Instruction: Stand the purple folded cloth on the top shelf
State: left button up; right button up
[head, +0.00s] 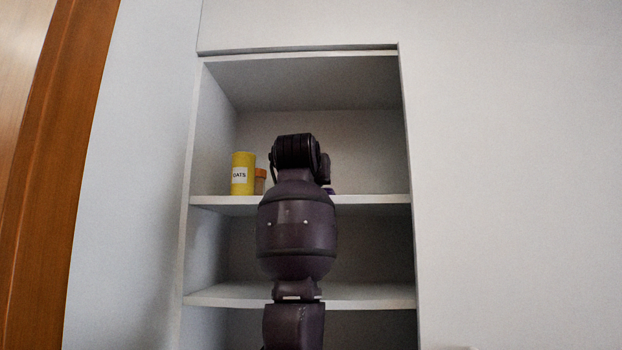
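A small bit of purple (329,191), likely the purple folded cloth, shows at the right side of my raised arm, just above the front edge of the top shelf (370,199). The rest of it is hidden behind the arm. One of my arms rises from the bottom middle and reaches into the top compartment. I cannot tell which arm it is. Its gripper is hidden behind its wrist, so whether it touches the cloth cannot be seen. My other gripper is out of the picture.
A yellow oats canister (242,174) stands at the left of the top shelf, with a small brown jar with an orange lid (260,182) beside it. The top shelf right of my arm is clear. A lower shelf (370,297) looks empty where visible.

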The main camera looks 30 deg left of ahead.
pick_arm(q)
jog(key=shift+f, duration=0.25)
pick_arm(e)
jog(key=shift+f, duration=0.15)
pick_arm(q)
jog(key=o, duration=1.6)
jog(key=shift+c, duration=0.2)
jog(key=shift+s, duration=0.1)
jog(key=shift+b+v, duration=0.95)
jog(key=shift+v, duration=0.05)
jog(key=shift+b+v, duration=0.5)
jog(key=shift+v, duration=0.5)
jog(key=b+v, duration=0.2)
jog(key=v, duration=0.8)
jog(key=shift+b, duration=0.3)
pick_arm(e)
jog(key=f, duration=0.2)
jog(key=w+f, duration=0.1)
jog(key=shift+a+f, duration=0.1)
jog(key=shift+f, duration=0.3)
